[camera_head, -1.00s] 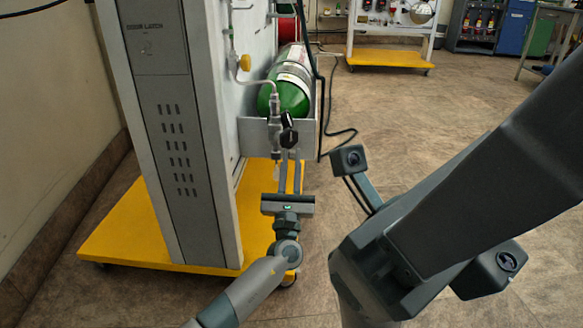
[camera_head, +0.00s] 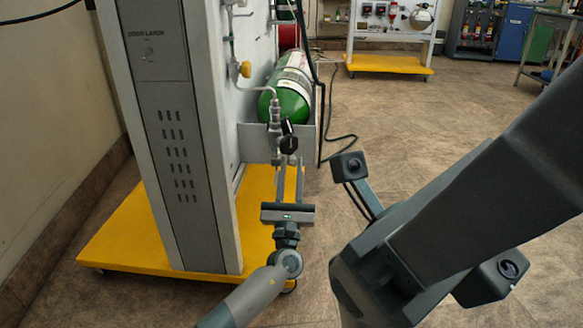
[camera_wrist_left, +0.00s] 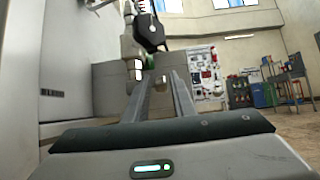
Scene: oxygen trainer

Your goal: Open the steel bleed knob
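The steel valve fitting (camera_head: 275,115) stands upright in front of the green cylinder (camera_head: 290,92) on the rack's side. A black knob (camera_head: 288,139) sits at its lower right, and it also shows in the left wrist view (camera_wrist_left: 150,33). I cannot tell for certain which steel part is the bleed knob; a steel end (camera_wrist_left: 135,69) shows below the fitting. My left gripper (camera_head: 288,162) points up at the fitting from below, its tips close under the black knob. In the left wrist view its fingers (camera_wrist_left: 162,76) are apart, with nothing clearly held. Contact cannot be judged. My right gripper is out of view.
The grey rack column (camera_head: 175,150) and yellow base (camera_head: 130,235) stand left of my left arm. A dark hose (camera_head: 321,110) hangs right of the cylinder. My right arm fills the right foreground. The floor beyond is clear up to another yellow-based stand (camera_head: 388,63).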

